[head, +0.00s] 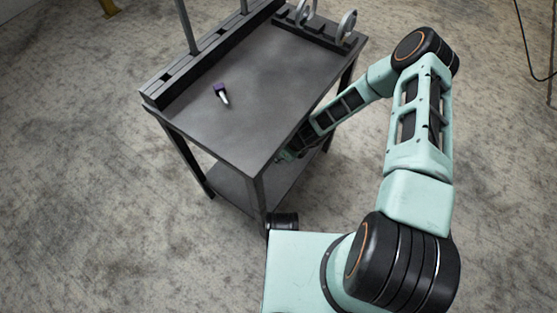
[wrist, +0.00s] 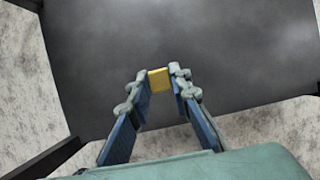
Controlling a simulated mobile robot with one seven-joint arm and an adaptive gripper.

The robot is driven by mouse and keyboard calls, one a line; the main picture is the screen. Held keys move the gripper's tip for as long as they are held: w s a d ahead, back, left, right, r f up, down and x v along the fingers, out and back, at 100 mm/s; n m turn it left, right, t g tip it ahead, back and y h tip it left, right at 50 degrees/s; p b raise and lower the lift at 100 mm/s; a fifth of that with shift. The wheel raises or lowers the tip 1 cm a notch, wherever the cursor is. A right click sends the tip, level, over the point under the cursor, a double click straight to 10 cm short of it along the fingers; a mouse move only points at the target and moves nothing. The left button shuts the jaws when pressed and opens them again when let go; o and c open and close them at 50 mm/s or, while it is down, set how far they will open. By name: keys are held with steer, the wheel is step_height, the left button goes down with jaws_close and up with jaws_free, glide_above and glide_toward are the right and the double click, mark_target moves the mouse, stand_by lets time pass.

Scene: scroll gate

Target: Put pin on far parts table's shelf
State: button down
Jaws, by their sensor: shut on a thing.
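My gripper (wrist: 160,78) is shut on a yellow pin (wrist: 159,79); only a small block-like yellow part shows between the fingertips. In the wrist view the held pin is in front of a broad dark grey surface, the table's lower shelf (wrist: 230,50). I cannot tell whether the pin touches it. In the head view the lower shelf (head: 235,190) shows under the dark parts table (head: 265,70). My arm reaches in below the tabletop from the right side, and the gripper's tips are hidden there.
Grey rings (head: 346,26) stand in a rack at the table's far right. Table legs (head: 259,195) bound the shelf at its corners. The visible part of the shelf is bare.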

steer(key=shift+w+a+f+b, duration=0.1)
steer(key=shift+f+b, duration=0.2)
steer(key=shift+f, duration=0.55)
steer(key=shift+w+a+f+b, duration=0.1)
steer(key=shift+f+b, duration=0.2)
steer(key=shift+f, duration=0.55)
steer(key=shift+f, duration=0.15)
steer(key=c, duration=1.8)
jaws_free()
steer(key=shift+o, duration=0.2)
steer(key=shift+d+r, duration=0.1)
steer(key=shift+r, duration=0.15)
steer(key=p+v, duration=0.4)
steer(key=v, duration=0.7)
steer(key=shift+r, duration=0.4)
steer(key=shift+s+d, duration=0.1)
steer(key=shift+d, duration=0.05)
